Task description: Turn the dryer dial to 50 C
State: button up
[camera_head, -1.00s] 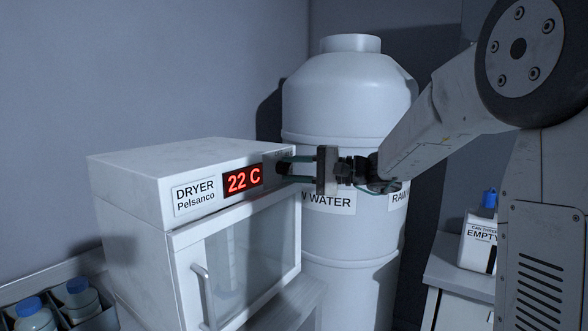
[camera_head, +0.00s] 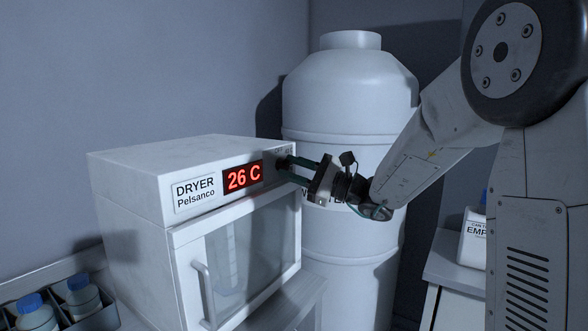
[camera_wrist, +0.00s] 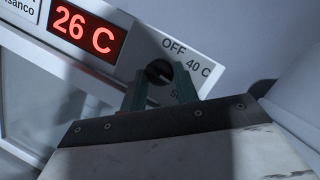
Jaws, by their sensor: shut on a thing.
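The white dryer (camera_head: 140,185) stands at the left in the head view, its red display (camera_head: 242,177) reading 26 C. The display also reads 26 C in the wrist view (camera_wrist: 87,31). The black round dial (camera_wrist: 158,71) is right of the display, with OFF and 40 C printed around it; lettering below is mostly hidden. My gripper (camera_wrist: 160,92) is shut on the dial, one green finger on each side. In the head view my gripper (camera_head: 287,168) reaches the dryer's front from the right and hides most of the dial.
A large white water barrel (camera_head: 345,110) stands behind my gripper. The dryer door has a handle (camera_head: 203,290) and is closed. A rack of blue-capped bottles (camera_head: 83,297) is at lower left. A white container (camera_head: 474,245) stands on a cabinet at the right.

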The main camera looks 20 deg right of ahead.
jog(key=shift+f+m+t, duration=0.1)
jog(key=shift+m+t, duration=0.3)
jog(key=shift+m, duration=0.3)
jog(key=o, duration=1)
jog(key=shift+s+d, duration=0.1)
jog(key=v, duration=0.7)
jog(key=shift+s+d, duration=0.2)
